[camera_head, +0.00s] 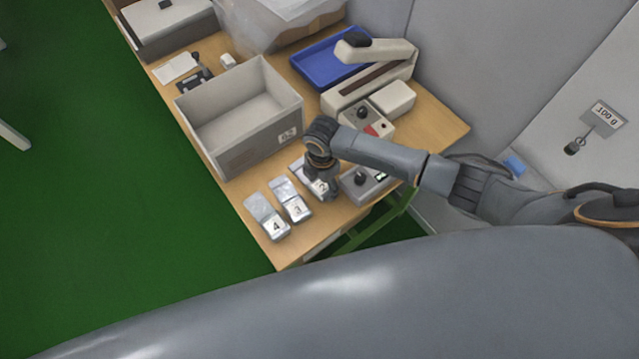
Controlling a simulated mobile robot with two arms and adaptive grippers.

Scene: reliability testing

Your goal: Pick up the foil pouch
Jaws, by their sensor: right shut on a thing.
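Several silvery foil pouches with white number labels lie in a row near the front end of the wooden table. The pouch marked 4 (268,217) is at the left, and the pouch marked 3 (291,199) is beside it. The pouch marked 2 (319,186) lies under my right gripper (319,185), which comes down on it from above and is shut on it. The gripper covers part of this pouch, and the fingertips are hard to make out. My left gripper is not in view.
An open grey box (240,118) with a label stands behind the pouches. A grey device with a black knob (362,184) sits right of the gripper. A heat-sealer-like machine (372,72) and a blue tray (325,62) are farther back. Bare table (300,240) shows at the front.

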